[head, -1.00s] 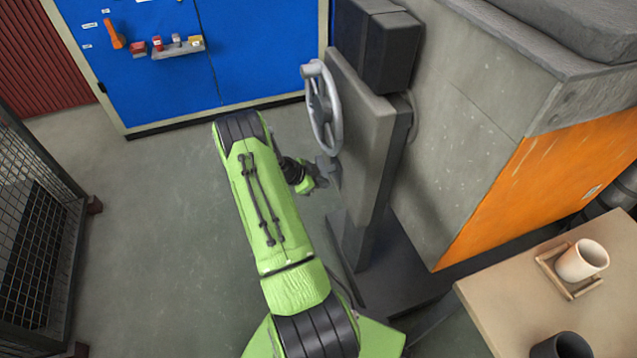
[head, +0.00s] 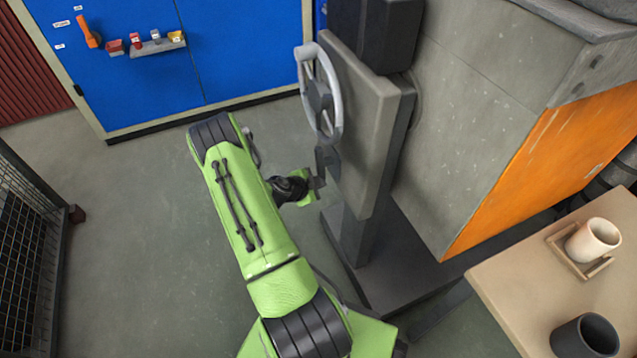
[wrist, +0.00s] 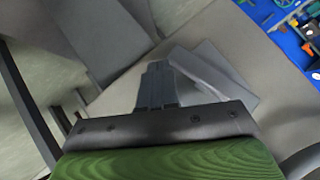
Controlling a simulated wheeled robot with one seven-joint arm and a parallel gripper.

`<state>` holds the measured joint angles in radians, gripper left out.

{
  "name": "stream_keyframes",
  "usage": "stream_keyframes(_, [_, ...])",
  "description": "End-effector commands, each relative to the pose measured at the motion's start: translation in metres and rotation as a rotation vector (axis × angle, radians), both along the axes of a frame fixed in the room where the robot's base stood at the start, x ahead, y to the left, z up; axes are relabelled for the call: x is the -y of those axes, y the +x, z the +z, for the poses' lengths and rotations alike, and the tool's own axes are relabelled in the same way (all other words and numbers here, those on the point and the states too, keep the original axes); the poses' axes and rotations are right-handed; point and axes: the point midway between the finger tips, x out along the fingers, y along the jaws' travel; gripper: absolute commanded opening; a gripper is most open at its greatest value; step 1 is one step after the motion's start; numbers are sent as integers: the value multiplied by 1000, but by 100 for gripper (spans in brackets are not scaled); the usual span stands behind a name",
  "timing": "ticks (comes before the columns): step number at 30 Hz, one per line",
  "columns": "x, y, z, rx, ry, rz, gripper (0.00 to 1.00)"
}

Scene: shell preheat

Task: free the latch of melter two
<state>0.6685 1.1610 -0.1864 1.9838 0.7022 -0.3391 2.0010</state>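A small dark grey latch piece (head: 328,160) sits on the face of the upright grey panel (head: 368,125), just below the handwheel (head: 322,95). My gripper (head: 318,182) is at the latch's lower left edge in the head view; I cannot tell whether they touch. In the wrist view the gripper fingers (wrist: 157,85) point at the panel and look close together, with no clear gap. Flat grey plates (wrist: 215,75), perhaps the latch, lie just right of the fingertips. Nothing is clearly held between the fingers.
A blue cabinet (head: 150,75) stands behind, with a small shelf (head: 158,46). A mesh cage (head: 25,250) is at left. A large concrete and orange housing (head: 540,170) is at right. A table (head: 510,290) holds a white cup (head: 593,238) and a dark cup (head: 585,335).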

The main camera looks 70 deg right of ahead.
Motion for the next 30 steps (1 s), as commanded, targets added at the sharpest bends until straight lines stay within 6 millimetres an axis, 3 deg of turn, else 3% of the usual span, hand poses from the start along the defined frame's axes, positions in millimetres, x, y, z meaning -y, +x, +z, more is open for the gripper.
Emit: stream_keyframes(30, [4, 6, -11, 0, 2, 1, 0])
